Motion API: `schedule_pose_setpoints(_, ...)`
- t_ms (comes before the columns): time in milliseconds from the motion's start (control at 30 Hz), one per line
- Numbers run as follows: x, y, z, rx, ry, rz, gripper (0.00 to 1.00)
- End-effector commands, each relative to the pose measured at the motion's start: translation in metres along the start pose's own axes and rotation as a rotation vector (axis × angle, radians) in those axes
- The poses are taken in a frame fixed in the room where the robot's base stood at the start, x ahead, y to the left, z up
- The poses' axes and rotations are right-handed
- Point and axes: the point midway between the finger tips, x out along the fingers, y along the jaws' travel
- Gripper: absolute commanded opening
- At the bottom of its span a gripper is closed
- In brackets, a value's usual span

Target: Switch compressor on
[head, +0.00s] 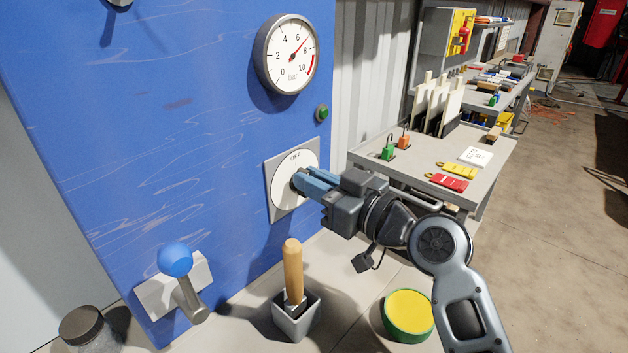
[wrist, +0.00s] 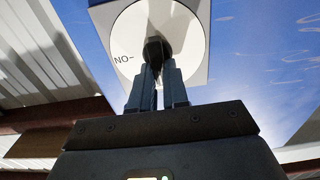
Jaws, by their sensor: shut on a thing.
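A white rotary dial (head: 310,160) on a grey square plate is mounted on the blue panel (head: 190,110). OFF is printed near its top in the head view. In the wrist view the ON mark appears upside down at the left of the dial (wrist: 130,42). My gripper (head: 302,180) reaches in from the right and is shut on the dark switch knob (wrist: 155,47) at the dial's middle. In the wrist view both fingers (wrist: 157,78) close around the knob. The fingers hide part of the knob, and I cannot tell exactly where it points.
A pressure gauge (head: 287,54) above has its needle between 6 and 8. A green light or button (head: 322,113) sits below it. A blue-knobbed lever (head: 176,260), a wooden-handled tool in a grey cup (head: 296,316) and a yellow-green round container (head: 408,315) are below. A workbench (head: 420,168) stands right.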

Motion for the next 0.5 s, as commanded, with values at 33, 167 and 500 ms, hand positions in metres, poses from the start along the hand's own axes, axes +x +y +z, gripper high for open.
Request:
schedule_pose_setpoints(33,-0.0001,0.0000,0.0001,0.000,0.000,0.000,0.00)
schedule_pose_setpoints(167,-0.0001,0.0000,0.0001,0.000,0.000,0.000,0.00)
schedule_pose_setpoints(500,0.0001,0.0005,-0.0001,0.056,0.000,0.000,0.00)
